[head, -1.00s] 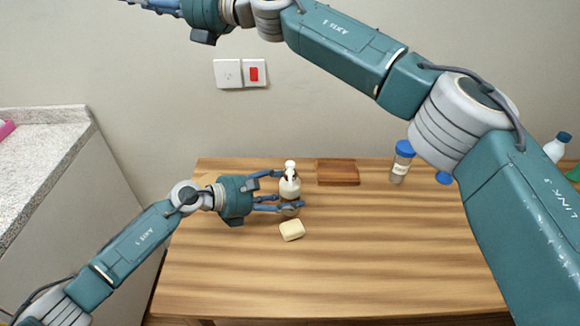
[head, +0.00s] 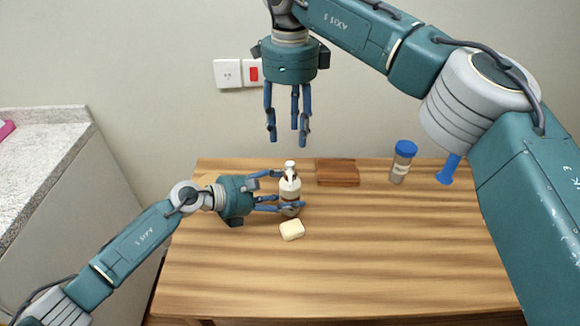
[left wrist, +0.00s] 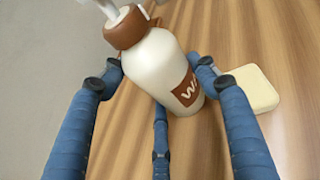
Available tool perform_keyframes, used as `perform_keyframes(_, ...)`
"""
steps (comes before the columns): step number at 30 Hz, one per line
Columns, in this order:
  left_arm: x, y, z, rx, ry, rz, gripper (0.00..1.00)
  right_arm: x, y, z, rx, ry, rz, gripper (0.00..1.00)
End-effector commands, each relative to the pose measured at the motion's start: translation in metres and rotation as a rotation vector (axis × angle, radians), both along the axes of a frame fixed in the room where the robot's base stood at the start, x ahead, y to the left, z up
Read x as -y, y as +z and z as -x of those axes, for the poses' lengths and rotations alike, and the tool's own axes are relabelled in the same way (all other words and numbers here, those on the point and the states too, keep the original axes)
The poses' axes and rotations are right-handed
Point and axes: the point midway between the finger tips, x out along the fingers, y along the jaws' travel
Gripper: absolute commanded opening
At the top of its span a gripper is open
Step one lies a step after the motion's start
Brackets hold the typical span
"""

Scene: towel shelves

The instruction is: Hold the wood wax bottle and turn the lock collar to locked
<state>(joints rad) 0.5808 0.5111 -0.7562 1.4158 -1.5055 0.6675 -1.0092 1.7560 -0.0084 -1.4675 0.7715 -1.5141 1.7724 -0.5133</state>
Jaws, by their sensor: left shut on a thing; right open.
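The wood wax bottle (head: 290,189) stands upright on the wooden table, white with a white pump head. In the left wrist view the bottle (left wrist: 162,68) shows a brown label and a brown lock collar (left wrist: 130,27) below the pump. My left gripper (head: 283,191) is shut on the bottle's body, with fingers on both sides; its fingers also show in the left wrist view (left wrist: 160,80). My right gripper (head: 290,140) is open and empty, pointing down high above the bottle. The collar's lock position cannot be told.
A pale soap-like block (head: 292,230) lies just in front of the bottle. A blue-capped jar (head: 402,164) and a blue object (head: 448,170) stand farther right. The table's front (head: 340,280) is clear.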

Motion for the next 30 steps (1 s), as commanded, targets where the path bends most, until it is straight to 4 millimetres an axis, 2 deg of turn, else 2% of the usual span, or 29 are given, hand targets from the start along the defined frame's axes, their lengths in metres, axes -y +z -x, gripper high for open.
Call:
perform_keyframes(5,0.0,0.0,0.0,-0.001,0.0,0.0,0.28,0.001,-0.027,0.001,-0.005,0.001,0.004,0.44)
perform_keyframes(12,0.0,0.0,0.0,0.0,0.0,0.0,0.28,0.001,-0.075,0.001,-0.006,0.0,0.003,0.44)
perform_keyframes(18,0.0,0.0,0.0,0.0,0.0,0.0,0.28,0.0,-0.105,0.001,-0.004,-0.001,0.0,0.44)
perform_keyframes(24,0.0,0.0,0.0,0.0,0.0,0.0,0.28,0.0,-0.116,0.001,-0.001,0.0,0.001,0.44)
perform_keyframes(30,0.0,0.0,0.0,0.0,0.0,0.0,0.28,0.0,-0.117,0.001,-0.001,-0.001,0.001,0.44)
